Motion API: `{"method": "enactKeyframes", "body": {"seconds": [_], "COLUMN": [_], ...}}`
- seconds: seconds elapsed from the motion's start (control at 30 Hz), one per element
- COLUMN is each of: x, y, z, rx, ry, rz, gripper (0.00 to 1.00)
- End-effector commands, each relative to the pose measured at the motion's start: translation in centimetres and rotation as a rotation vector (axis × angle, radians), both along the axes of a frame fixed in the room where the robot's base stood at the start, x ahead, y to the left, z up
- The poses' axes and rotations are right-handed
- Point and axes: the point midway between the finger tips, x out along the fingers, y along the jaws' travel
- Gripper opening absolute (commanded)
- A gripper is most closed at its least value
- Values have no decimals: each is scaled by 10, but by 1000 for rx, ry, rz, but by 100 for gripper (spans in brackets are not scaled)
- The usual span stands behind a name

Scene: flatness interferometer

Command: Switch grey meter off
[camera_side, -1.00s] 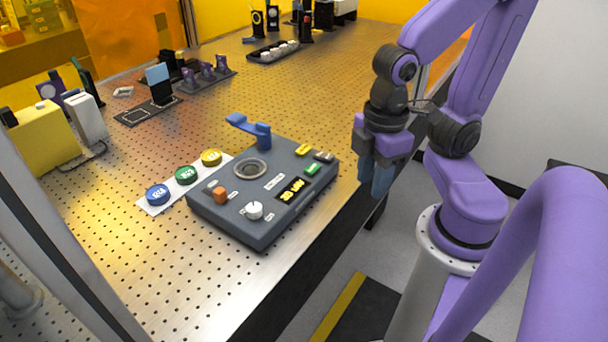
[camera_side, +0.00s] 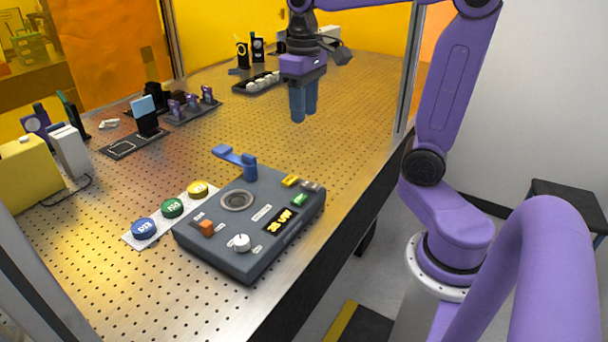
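The grey meter (camera_side: 240,272) is a dark grey box on the perforated metal table. Its yellow-lit display (camera_side: 280,222) reads about "38 UW", though the text is small. An orange switch (camera_side: 206,228) and a white knob (camera_side: 241,243) sit on its front part. A green button (camera_side: 300,200) and a yellow button (camera_side: 290,180) are on its right side. A round dark port (camera_side: 237,201) and a blue arm piece (camera_side: 236,160) are at its back. My gripper (camera_side: 304,118) points down, above and behind the meter, touching nothing. The gap between its blue-grey fingers is unclear from this angle.
A white strip (camera_side: 128,239) with blue, green and yellow discs lies left of the meter. Dark trays with small parts stand farther back, and a yellow box (camera_side: 28,172) is at left. The table's right edge is close to the meter. Bare table lies behind the meter.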

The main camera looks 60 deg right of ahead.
Motion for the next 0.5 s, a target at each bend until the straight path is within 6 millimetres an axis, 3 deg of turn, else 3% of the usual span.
{"method": "enactKeyframes", "body": {"seconds": [0.17,0.5], "x": [1,0], "y": [-3,-2], "z": [-8,-66], "rx": [-1,-1], "ry": [3,8], "rz": [-14,-10], "gripper": [36,36]}}
